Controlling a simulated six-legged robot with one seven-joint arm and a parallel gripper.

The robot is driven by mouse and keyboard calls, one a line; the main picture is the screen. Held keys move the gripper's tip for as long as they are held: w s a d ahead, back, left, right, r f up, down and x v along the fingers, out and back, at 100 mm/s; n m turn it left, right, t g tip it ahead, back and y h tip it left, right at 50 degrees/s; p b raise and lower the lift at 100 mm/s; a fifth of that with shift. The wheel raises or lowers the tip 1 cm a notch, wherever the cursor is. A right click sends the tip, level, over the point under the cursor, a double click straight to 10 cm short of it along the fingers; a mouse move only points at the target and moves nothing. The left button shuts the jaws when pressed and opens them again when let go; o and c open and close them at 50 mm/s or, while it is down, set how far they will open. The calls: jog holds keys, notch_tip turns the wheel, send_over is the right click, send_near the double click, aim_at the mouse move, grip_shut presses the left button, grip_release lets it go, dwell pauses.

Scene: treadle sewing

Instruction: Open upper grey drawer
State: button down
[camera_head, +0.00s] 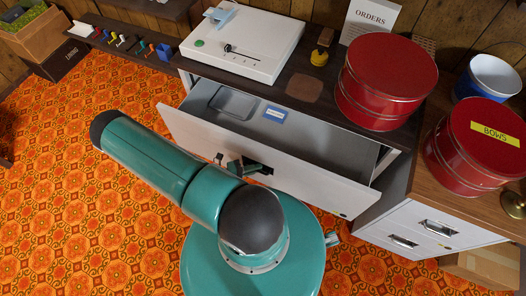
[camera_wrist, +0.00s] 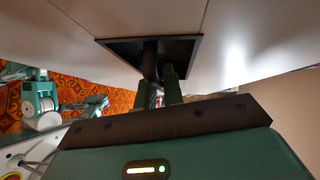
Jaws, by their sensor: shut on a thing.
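The upper grey drawer (camera_head: 300,182) is pulled well out of the cabinet under the dark top in the head view. Its pale front faces my arm. My gripper (camera_head: 256,168) is at the middle of this front, partly hidden by my arm. In the wrist view the two green fingers of my gripper (camera_wrist: 160,90) are shut on a dark handle (camera_wrist: 150,62), which stands on a black plate on the pale drawer front (camera_wrist: 80,55). The finger contact is dark and partly hidden.
Inside the drawer lie a grey tray (camera_head: 233,103) and a blue-labelled item (camera_head: 275,115). A white machine (camera_head: 245,45) and a red tin (camera_head: 385,82) stand on the top. Another cabinet with silver-handled drawers (camera_head: 425,228) stands at right. Orange patterned floor (camera_head: 60,190) is clear at left.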

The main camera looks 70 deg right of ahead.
jog(key=w+a, duration=0.1)
jog(key=a, duration=0.8)
jog(key=c, duration=1.8)
grip_release()
jog(key=v, duration=1.3)
jog(key=shift+w+a+r, duration=0.2)
jog(key=shift+w+a, duration=0.05)
jog(key=shift+w, duration=0.05)
